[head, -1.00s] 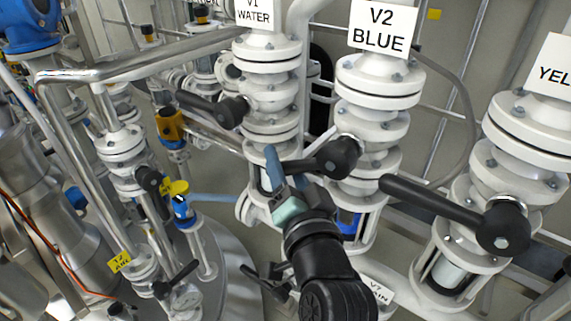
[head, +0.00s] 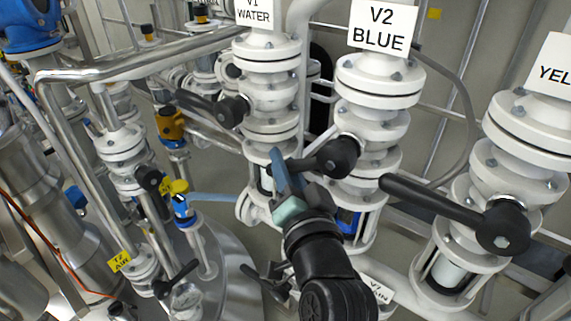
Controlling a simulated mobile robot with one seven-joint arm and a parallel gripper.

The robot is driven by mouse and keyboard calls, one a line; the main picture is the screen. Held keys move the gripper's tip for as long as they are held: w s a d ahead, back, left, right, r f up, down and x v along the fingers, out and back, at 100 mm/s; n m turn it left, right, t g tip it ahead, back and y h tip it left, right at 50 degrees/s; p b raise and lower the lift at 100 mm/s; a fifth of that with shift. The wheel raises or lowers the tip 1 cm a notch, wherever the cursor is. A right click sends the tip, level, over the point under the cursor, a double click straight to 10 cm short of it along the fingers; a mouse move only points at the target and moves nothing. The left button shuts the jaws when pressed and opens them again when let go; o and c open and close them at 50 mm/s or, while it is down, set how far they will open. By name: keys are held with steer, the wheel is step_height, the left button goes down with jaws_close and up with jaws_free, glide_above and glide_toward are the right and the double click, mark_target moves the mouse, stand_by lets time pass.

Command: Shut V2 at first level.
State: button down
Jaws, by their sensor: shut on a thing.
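The V2 valve is a white flanged valve (head: 372,125) under a sign (head: 383,25) reading "V2 BLUE". Its black lever handle (head: 338,157) has its round hub at the right and points left, roughly level in the picture. My gripper (head: 283,172), with blue fingers and a pale green body, reaches up from below and is shut on the lever near its left end. The fingers and the body hide part of the lever's outer end.
The V1 WATER valve (head: 268,90) stands close at left, its black lever (head: 205,106) pointing left. The yellow-labelled valve (head: 520,165) at right has a long lever (head: 430,203) reaching left. Steel pipes and a vessel (head: 215,275) fill the lower left.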

steer(key=shift+a+b, duration=0.1)
steer(key=shift+b, duration=0.25)
stand_by(0.5)
steer(key=shift+w+a+r+m+t+b, duration=0.1)
steer(key=shift+a+r+m+t+b, duration=0.2)
steer(key=shift+t+b, duration=0.35)
steer(key=shift+w+a+r+m+t+b, duration=0.1)
steer(key=shift+r+m+t+b, duration=0.35)
steer(key=shift+r+b, duration=0.1)
steer(key=shift+w+a+r+m+t+b, duration=0.1)
steer(key=shift+r+m+t+b, duration=0.2)
steer(key=shift+r+m+b, duration=0.2)
step_height(320, 180, up, 2)
steer(key=shift+a+r+m+t+b, duration=0.15)
steer(key=shift+m+t+b, duration=0.5)
steer(key=shift+m+t, duration=0.4)
steer(key=shift+w+r+m+t+h, duration=0.1)
steer(key=shift+r+m+t+h, duration=0.35)
steer(key=shift+r+m, duration=0.15)
steer(key=c, duration=0.7)
jaws_free()
steer(key=shift+f, duration=0.2)
